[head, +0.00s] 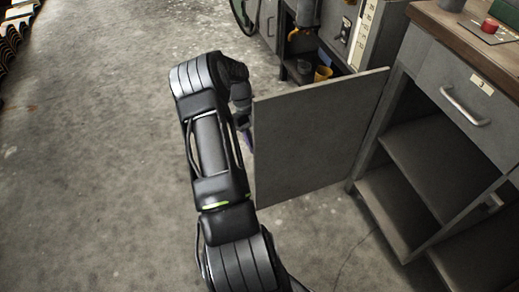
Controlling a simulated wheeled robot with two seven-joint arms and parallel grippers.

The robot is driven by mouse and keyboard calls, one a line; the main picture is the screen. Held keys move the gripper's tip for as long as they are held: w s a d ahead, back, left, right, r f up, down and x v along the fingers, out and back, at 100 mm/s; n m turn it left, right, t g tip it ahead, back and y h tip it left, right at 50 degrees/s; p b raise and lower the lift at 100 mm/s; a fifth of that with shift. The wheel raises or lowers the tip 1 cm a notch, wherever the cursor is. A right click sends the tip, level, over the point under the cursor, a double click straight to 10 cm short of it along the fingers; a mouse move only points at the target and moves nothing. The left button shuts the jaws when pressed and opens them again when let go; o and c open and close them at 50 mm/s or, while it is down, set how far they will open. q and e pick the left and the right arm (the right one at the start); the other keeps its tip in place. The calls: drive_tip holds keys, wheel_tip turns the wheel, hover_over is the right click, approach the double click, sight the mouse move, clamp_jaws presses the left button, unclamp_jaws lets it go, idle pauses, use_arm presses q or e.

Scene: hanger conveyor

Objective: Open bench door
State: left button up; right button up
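The bench door (315,135) is a flat grey panel. It stands swung open, out from the bench (432,105) on the right, with its hinge side at the bench's left front edge. The open compartment behind it shows a shelf (430,150). My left gripper is out of view.
A drawer (470,105) with a metal handle sits above the compartment, under a wooden top with a red button (490,25). Behind the door stands another grey cabinet with a yellow cup (322,73). The concrete floor on the left is clear. Stacked items line the far left edge.

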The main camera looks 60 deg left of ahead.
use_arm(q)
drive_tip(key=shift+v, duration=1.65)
